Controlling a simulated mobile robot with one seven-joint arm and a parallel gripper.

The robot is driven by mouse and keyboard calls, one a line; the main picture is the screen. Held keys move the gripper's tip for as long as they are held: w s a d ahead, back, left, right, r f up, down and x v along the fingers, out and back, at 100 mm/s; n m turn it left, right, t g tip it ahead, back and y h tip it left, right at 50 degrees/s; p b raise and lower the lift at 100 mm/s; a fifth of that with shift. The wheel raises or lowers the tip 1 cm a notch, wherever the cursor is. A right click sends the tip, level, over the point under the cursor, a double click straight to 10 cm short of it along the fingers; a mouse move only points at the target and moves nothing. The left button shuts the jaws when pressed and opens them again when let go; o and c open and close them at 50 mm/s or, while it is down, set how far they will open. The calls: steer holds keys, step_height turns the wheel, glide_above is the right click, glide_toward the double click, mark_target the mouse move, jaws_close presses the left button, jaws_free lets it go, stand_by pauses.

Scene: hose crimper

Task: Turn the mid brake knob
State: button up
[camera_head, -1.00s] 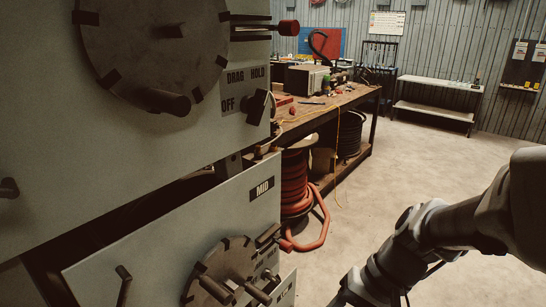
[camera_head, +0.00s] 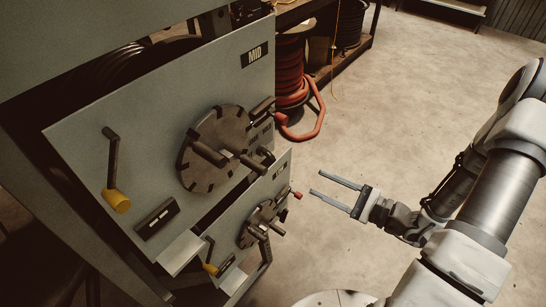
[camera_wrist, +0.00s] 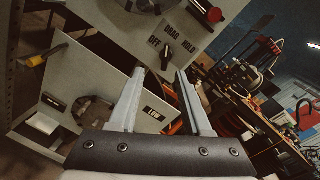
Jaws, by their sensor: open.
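The mid panel (camera_head: 90,130), marked MID, carries a large dark notched disc (camera_head: 215,135). The mid brake knob (camera_head: 266,155) is small and dark at the disc's lower right, partly hidden by the disc's handles. In the wrist view the black knob (camera_wrist: 167,57) shows beside the words OFF, DRAG and HOLD; its exact setting is hard to tell. My gripper (camera_head: 316,182) is open and empty, in free air to the right of the panels and apart from the knob. In the wrist view the knob lies beyond and between the fingertips (camera_wrist: 160,72).
A red-tipped lever (camera_head: 281,118) sticks out above the knob. The low panel (camera_head: 232,225) is below, with its own disc (camera_head: 262,222), red-tipped lever (camera_head: 298,195) and yellow-handled crank (camera_head: 210,268). A red hose reel (camera_head: 290,75) stands behind. The floor (camera_head: 400,110) at right is clear.

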steer(key=d+f+m+t, duration=0.1)
steer(key=f, duration=0.1)
steer(key=p, duration=0.2)
glide_toward(270, 155)
steer(key=shift+h, duration=0.4)
steer(key=x, duration=0.9)
steer(key=shift+w+a+r, duration=0.1)
steer(key=shift+a+r, duration=0.1)
steer(key=shift+a, duration=0.05)
jaws_close()
